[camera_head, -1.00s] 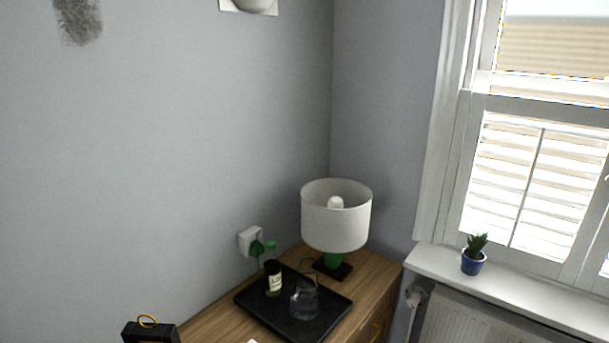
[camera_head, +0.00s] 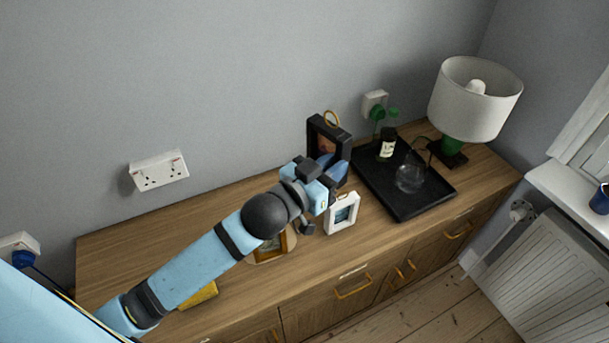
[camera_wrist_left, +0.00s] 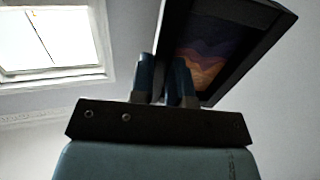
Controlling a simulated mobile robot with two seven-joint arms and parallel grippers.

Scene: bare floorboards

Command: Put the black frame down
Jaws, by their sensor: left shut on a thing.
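The black frame (camera_head: 328,136) has a thick dark border, a picture in orange and purple, and a gold ring at its top. It is upright above the back of the wooden sideboard, left of the black tray. My left gripper (camera_head: 336,170) is shut on its lower part. In the left wrist view, the frame (camera_wrist_left: 212,50) rises from between the blue fingers (camera_wrist_left: 167,80). I cannot tell whether its bottom edge touches the sideboard, as my gripper hides it. My right gripper is not in view.
The sideboard (camera_head: 130,250) has bare wood on its left. A white frame (camera_head: 342,212) stands in front of the gripper, and a wooden frame (camera_head: 290,240) is partly behind my arm. The black tray (camera_head: 425,207) holds a bottle (camera_head: 387,147) and glass jug (camera_head: 409,178). A lamp (camera_head: 474,98) stands right.

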